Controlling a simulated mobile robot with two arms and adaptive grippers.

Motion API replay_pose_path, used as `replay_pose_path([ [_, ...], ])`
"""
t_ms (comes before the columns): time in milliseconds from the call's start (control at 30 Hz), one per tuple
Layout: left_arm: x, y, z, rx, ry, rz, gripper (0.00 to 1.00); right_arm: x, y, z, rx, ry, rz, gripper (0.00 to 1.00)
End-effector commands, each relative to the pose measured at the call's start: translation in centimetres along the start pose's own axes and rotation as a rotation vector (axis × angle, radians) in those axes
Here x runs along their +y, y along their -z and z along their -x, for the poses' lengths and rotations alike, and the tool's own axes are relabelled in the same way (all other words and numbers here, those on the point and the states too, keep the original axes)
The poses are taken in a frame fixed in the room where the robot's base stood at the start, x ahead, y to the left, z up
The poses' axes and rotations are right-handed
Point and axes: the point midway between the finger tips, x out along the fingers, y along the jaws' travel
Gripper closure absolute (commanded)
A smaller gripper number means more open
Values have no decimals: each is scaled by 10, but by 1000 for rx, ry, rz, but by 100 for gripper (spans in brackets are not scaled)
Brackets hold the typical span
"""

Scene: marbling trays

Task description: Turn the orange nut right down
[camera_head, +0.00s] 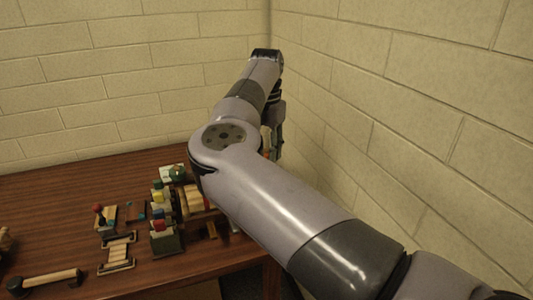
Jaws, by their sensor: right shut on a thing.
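My right arm reaches across the view from the lower right, and its wrist bends down near the corner of the walls. My right gripper (272,150) points down at the table's right side, mostly hidden behind my own forearm. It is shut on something. A small orange patch, which looks like the orange nut (266,149), shows at its fingers. The nut's shape, its thread and how far down it sits are hidden.
A brown wooden table (55,205) stands against two block walls. The table's back left is clear.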

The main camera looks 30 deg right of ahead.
Motion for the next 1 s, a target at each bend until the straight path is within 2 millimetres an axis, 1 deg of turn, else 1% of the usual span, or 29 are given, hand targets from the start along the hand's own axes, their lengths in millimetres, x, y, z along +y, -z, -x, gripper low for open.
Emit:
replay_pose_path([
  [33, 0, 0, -4, 0, 0, 0, 46, 0, -1, 0, -4, -3, 43, 94],
  [1000, 1, -4, -38, -1, -1, 1, 46, 1, -1, 2, -9, -3, 964, 94],
])
